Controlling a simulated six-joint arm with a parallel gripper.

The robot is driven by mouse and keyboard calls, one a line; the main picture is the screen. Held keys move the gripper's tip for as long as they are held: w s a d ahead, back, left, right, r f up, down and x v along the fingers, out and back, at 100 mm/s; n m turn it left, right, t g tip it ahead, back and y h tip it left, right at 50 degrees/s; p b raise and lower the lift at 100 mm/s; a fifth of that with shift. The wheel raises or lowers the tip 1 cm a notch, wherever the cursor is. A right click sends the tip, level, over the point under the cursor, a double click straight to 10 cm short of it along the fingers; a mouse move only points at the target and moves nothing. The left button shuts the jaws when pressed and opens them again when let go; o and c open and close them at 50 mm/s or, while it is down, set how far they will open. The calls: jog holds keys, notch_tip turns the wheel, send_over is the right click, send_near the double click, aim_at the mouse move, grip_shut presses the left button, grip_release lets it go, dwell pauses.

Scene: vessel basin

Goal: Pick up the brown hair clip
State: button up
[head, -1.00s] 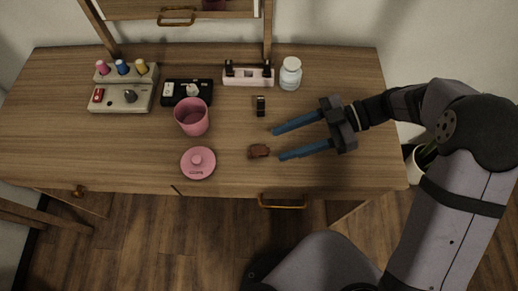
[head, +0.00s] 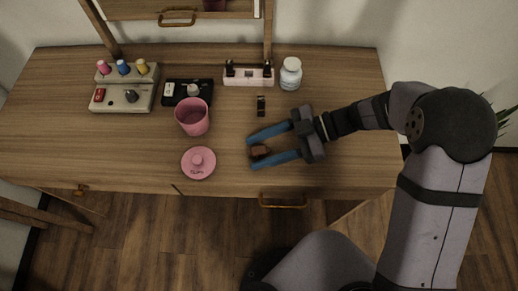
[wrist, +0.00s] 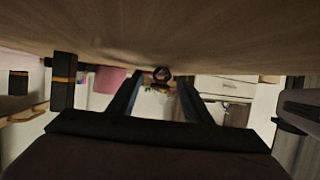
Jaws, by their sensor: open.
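The brown hair clip (head: 260,151) lies on the wooden desk (head: 350,150) near its front edge, to the right of the pink lid. My gripper (head: 250,152) is open, with one blue finger on the far side of the clip and one on the near side. The clip lies between the fingers near their tips, with gaps showing beside it. In the wrist view, where the desk surface fills the top, a small dark shape (wrist: 161,74), apparently the clip, shows between the fingertips of my gripper (wrist: 160,72).
A pink cup (head: 193,118) and a pink round lid (head: 198,163) stand to the left. A small black item (head: 261,106) lies behind my gripper. A white jar (head: 290,74), a pale stand (head: 248,74) and a black box (head: 180,90) are farther back. Desk right of my gripper is clear.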

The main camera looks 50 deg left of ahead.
aim_at(261, 150)
jog(key=shift+c, duration=0.3)
jog(key=c, duration=1)
jog(key=shift+r, duration=0.1)
jog(key=shift+c, duration=0.2)
notch_tip(261, 150, up, 10)
jog(key=shift+f+p, duration=0.1)
jog(key=shift+p, duration=0.3)
